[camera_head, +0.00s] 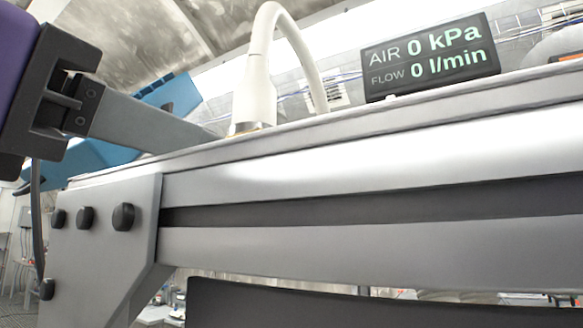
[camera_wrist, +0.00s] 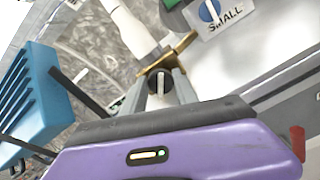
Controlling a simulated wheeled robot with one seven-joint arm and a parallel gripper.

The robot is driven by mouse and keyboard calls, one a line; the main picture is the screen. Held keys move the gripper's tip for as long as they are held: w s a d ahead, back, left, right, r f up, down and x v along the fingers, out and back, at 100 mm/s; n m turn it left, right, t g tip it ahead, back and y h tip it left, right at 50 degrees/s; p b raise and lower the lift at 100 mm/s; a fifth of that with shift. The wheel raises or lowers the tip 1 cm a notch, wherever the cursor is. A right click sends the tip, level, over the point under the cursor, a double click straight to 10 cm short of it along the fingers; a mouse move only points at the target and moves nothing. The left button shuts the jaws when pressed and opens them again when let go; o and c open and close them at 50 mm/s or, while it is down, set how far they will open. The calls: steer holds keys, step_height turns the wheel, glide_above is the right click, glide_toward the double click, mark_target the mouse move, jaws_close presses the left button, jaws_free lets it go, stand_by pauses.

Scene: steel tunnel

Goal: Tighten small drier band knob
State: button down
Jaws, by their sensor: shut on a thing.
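In the wrist view my gripper (camera_wrist: 163,76) has its two grey fingers closed around a dark round knob (camera_wrist: 160,82) with a pale stripe. The knob sits beside a brass band (camera_wrist: 178,48) at the base of a white drier nozzle (camera_wrist: 133,28). In the head view my gripper (camera_head: 212,130) reaches in from the left, its fingertips going behind the bench's upper edge. There the white drier nozzle (camera_head: 256,92) stands upright with its pale hose curving over. The knob is hidden in the head view. A label reading SMALL (camera_wrist: 225,19) lies beyond the fingers in the wrist view.
A dark display (camera_head: 430,58) reads air 0 kPa and flow 0 l/min. The metal bench frame (camera_head: 380,140) runs across the head view below my gripper. A blue slotted object (camera_wrist: 25,92) is at the left of the wrist view. A blue dial (camera_wrist: 209,10) is by the label.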

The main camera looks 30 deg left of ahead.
steer(key=c, duration=0.9)
jaws_free()
steer(key=shift+c, duration=0.2)
steer(key=s+b, duration=0.2)
steer(key=s, duration=0.6)
steer(key=shift+a, duration=0.3)
